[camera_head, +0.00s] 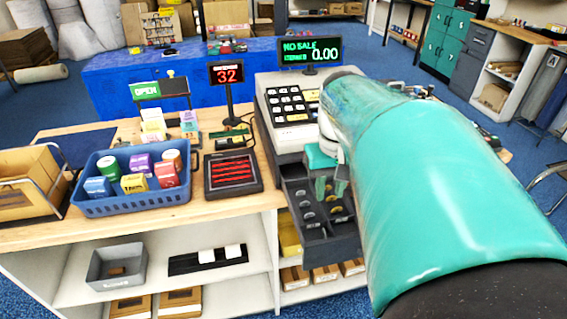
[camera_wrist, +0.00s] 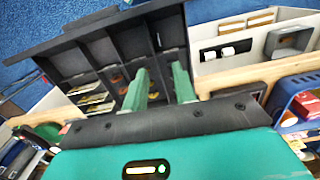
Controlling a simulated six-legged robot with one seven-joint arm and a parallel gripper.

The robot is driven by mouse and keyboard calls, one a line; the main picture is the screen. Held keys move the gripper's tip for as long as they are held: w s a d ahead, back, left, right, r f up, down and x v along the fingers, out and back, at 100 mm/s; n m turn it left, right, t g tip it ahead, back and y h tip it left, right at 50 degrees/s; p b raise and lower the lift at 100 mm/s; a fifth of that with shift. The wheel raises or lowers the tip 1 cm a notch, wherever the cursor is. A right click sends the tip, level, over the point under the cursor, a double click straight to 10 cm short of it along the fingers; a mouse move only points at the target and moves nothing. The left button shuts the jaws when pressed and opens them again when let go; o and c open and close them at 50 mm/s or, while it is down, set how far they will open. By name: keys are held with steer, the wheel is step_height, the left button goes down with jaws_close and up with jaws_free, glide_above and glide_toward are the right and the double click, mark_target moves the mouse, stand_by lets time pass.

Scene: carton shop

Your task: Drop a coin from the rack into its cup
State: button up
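The open cash drawer (camera_head: 327,246) juts out under the register. Its black compartments hold small pale and grey round items in rows (camera_head: 306,206), which look like coins in cups. In the wrist view the drawer (camera_wrist: 68,62) shows several compartments, with pale stacked pieces (camera_wrist: 95,99) on the left and brownish coins (camera_wrist: 118,80) near the middle. My gripper (camera_head: 331,187) is over the drawer, its two green fingers pointing down into it. In the wrist view the fingers of my gripper (camera_wrist: 160,88) are apart, with no coin visible between them. I cannot make out which piece is the rack.
The register (camera_head: 288,105) stands behind the drawer. A black tray with red bars (camera_head: 233,173) lies left of it, beside a blue basket (camera_head: 135,202) of small cartons. A counter display reads 32 (camera_head: 227,73). Shelves (camera_head: 170,280) lie below the counter. My arm hides the right side.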

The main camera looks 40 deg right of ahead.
step_height(320, 180, up, 9)
steer(key=shift+a, duration=0.1)
stand_by(0.6)
steer(key=w+a+f+n+t, duration=0.2)
steer(key=a+f, duration=0.1)
steer(key=a, duration=0.5)
steer(key=w+a+f+n+t, duration=0.1)
steer(key=w+a+f+n, duration=0.1)
steer(key=a, duration=0.6)
steer(key=w+a+f+n+t, duration=0.2)
steer(key=a+f, duration=0.1)
steer(key=a, duration=0.6)
steer(key=shift+w+f+n+t, duration=0.2)
steer(key=shift+f+n+t, duration=0.1)
steer(key=shift+f, duration=0.1)
steer(key=shift+d, duration=0.15)
